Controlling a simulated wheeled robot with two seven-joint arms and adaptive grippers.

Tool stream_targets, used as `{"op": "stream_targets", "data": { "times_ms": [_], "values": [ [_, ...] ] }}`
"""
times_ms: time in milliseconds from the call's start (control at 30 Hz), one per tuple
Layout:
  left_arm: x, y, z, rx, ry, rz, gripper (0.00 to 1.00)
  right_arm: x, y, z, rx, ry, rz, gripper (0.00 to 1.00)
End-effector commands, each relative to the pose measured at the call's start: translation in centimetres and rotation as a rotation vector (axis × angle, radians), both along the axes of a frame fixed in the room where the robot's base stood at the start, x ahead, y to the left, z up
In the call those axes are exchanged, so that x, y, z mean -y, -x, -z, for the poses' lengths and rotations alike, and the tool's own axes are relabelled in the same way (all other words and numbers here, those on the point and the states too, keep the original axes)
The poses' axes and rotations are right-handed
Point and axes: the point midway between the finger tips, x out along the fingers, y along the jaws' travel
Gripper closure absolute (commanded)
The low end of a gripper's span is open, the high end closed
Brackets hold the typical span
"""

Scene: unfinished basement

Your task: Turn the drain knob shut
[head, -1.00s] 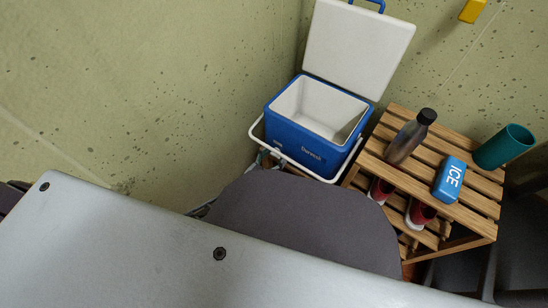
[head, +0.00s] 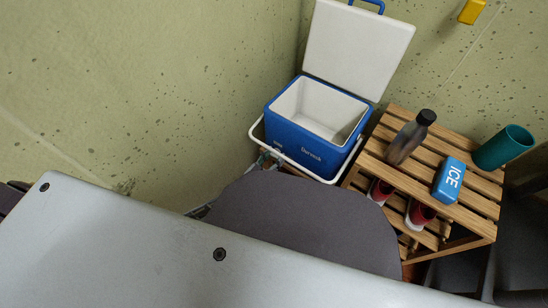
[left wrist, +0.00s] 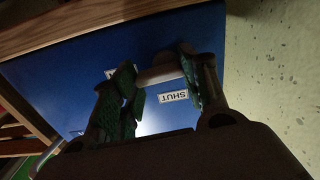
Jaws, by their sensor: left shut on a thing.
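The blue cooler (head: 300,145) with a white inside stands with its lid (head: 358,45) open against the wall. In the left wrist view its blue face (left wrist: 60,85) fills much of the picture and bears a white SHUT label (left wrist: 173,97). A second label is partly hidden behind a finger. The drain knob (left wrist: 158,75), a dull brownish-grey piece, sits between the green-padded fingers of my left gripper (left wrist: 160,78), which is shut on it. In the head view only a small part of this gripper (head: 268,160) shows by the cooler's lower left corner. My right gripper is not in view.
A slatted wooden stand (head: 400,180) right of the cooler holds a dark bottle (head: 410,138), a blue ICE pack (head: 449,180) and a teal cup (head: 503,148). Red-and-white shoes (head: 420,213) sit below. Speckled walls close in behind and left.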

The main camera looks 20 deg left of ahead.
Motion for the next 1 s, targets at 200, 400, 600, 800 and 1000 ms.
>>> {"op": "stream_targets", "data": {
  "times_ms": [200, 400, 600, 800, 1000],
  "values": [
    [-0.01, -0.02, -0.22, -0.035, 0.103, 0.0, 0.8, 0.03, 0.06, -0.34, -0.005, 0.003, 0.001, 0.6],
    [-0.07, -0.04, -0.31, -0.083, 0.231, 0.001, 0.8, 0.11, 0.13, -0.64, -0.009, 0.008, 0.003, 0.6],
    [-0.19, -0.06, -0.35, -0.135, 0.372, 0.001, 0.8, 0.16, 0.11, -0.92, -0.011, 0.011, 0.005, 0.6],
    [-0.34, -0.12, -0.42, -0.188, 0.516, 0.0, 0.8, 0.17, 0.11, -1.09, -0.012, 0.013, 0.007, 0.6],
    [-0.47, -0.2, -0.51, -0.24, 0.662, -0.001, 0.8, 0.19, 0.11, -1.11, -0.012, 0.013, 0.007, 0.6]
  ]
}}
